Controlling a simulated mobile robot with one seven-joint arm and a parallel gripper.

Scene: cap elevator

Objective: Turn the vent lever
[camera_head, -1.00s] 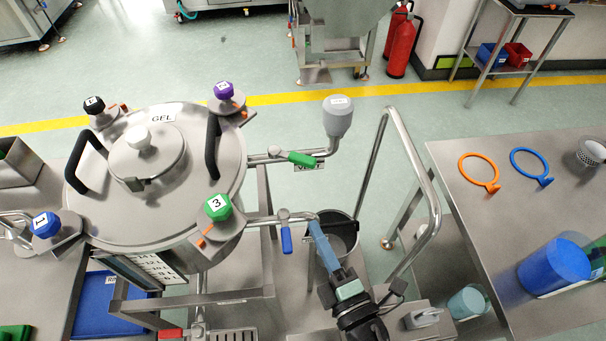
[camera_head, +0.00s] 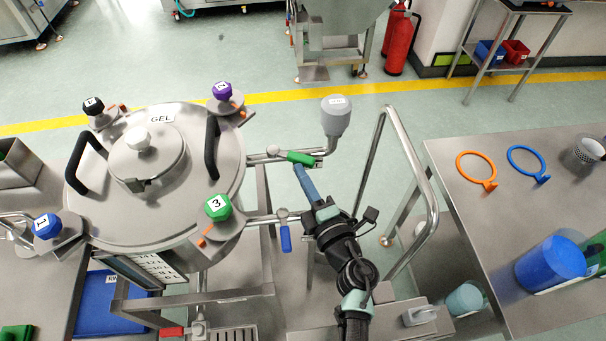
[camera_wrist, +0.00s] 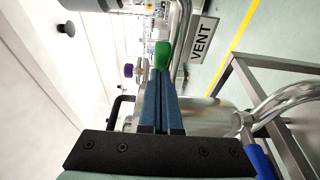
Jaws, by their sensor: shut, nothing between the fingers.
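The vent lever has a green handle (camera_head: 301,158) and lies roughly crosswise on the upper pipe, right of the tank. In the wrist view the green handle (camera_wrist: 162,54) shows just beyond my fingertips, beside a VENT label (camera_wrist: 201,39). My gripper (camera_head: 299,169) has blue fingers, is shut and empty, and has its tips just below the green handle in the head view. The closed fingers (camera_wrist: 159,78) point at the handle in the wrist view. I cannot tell whether they touch it.
A blue-handled lever (camera_head: 285,238) hangs on the lower pipe, left of my arm. A grey cup-shaped fitting (camera_head: 336,116) stands at the upper pipe's end. The steel tank (camera_head: 215,165) is at left, a curved rail (camera_head: 410,170) at right.

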